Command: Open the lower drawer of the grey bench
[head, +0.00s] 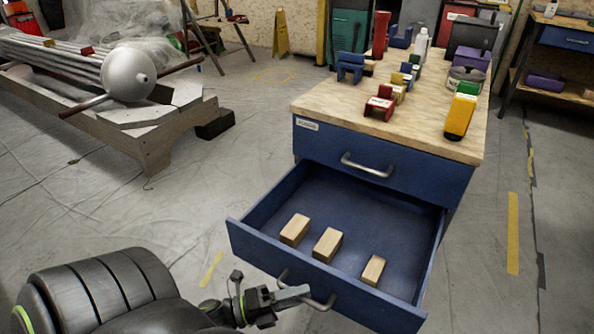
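The bench (310,140) has a blue body and a pale wooden top; it looks blue, not grey. Its lower drawer (257,245) stands far out, with the inside open to view. Three small wooden blocks lie in it: a left one (295,230), a middle one (327,244) and a right one (372,270). The lower drawer's handle (322,303) is a metal bar on the front. My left gripper (298,292) is at this handle, its finger covering the middle of the bar. Its lower finger is hidden, so its grip is unclear. My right gripper is not in view.
The upper drawer (385,160) is shut. Several coloured items, among them a yellow one (459,117) and a red one (380,103), stand on the bench top. A wooden pallet with metal pipes (130,130) is at the left.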

